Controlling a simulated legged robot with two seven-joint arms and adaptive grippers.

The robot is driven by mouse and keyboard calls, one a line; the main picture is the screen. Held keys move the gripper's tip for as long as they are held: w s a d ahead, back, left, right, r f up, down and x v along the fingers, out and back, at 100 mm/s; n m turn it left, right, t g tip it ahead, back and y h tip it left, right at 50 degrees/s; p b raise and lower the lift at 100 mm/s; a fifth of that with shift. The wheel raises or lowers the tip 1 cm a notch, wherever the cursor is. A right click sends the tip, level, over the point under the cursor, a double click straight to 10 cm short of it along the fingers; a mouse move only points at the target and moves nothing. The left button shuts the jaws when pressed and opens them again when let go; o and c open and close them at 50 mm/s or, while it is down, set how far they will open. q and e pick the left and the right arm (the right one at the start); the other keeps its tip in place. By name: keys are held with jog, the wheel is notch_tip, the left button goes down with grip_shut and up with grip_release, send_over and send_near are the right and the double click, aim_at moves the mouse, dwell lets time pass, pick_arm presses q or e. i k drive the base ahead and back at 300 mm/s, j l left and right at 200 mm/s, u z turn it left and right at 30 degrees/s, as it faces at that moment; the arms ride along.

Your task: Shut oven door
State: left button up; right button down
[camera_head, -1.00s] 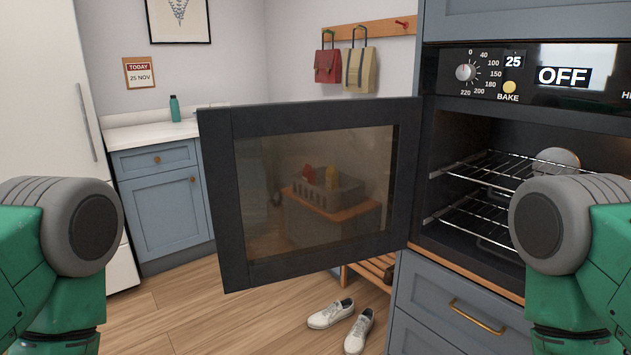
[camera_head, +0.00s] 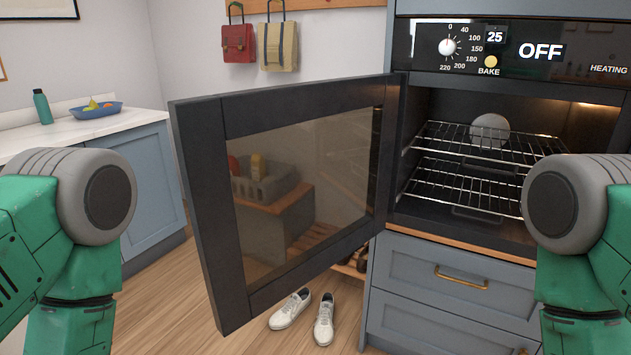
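The oven door (camera_head: 190,200) is a dark frame with a glass pane. It is hinged on its right side, beside the oven opening, and stands wide open, swung out to the left. The oven (camera_head: 520,225) shows its lit inside with two wire racks (camera_head: 450,140) and a round pale fitting at the back. Its panel (camera_head: 510,47) reads OFF and 25. My green and grey arm parts show at the left and right edges. No gripper fingers are in view, and nothing of mine is seen touching the door.
Blue drawers (camera_head: 455,285) stand below the oven. White shoes (camera_head: 305,316) lie on the wooden floor near the door. A counter (camera_head: 90,128) at the left holds a teal bottle (camera_head: 42,107) and a blue fruit bowl (camera_head: 96,110). Two bags (camera_head: 258,43) hang on the back wall.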

aim_at(298, 180)
jog(key=i+j+z, duration=0.25)
jog(key=j+z, duration=0.25)
jog(key=j, duration=0.3)
jog(key=i+j+z, duration=0.1)
jog(key=j+z, duration=0.35)
jog(key=j, duration=0.35)
jog(key=j+z, duration=0.5)
jog(key=j, duration=0.35)
jog(key=k+j+z, duration=0.2)
jog(key=j+z, duration=0.25)
jog(key=j, duration=0.4)
